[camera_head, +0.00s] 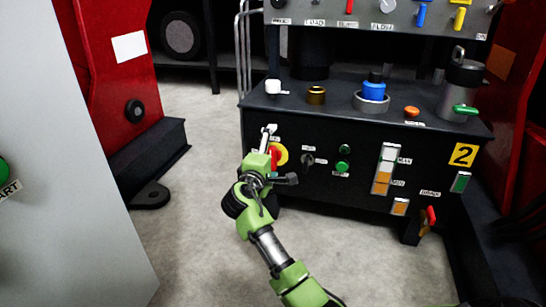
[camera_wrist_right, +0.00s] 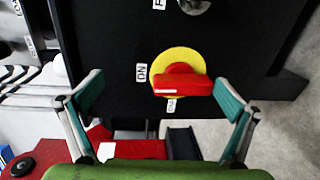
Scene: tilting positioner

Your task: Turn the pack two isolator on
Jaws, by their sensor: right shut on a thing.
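The black pack two panel carries a yellow "2" label (camera_head: 462,154). Its isolator has a red handle (camera_wrist_right: 182,84) on a yellow disc (camera_wrist_right: 178,62); the disc also shows in the head view (camera_head: 283,152), partly behind my right gripper (camera_head: 272,157). In the wrist view the handle lies horizontal, a white mark at its left end, on the side of the "ON" label (camera_wrist_right: 141,73). Another small label (camera_wrist_right: 171,105) sits below the disc. My right gripper is shut on the handle, its teal fingers on either side; the contact itself is unclear. My left gripper is out of view.
Right of the isolator are a key switch (camera_head: 307,160), green buttons (camera_head: 343,158) and a level gauge (camera_head: 385,168). A blue-capped fitting (camera_head: 373,92) and a grey canister (camera_head: 461,85) stand on the ledge above. A pale cabinet (camera_head: 70,180) fills the left foreground; floor (camera_head: 195,220) is clear between.

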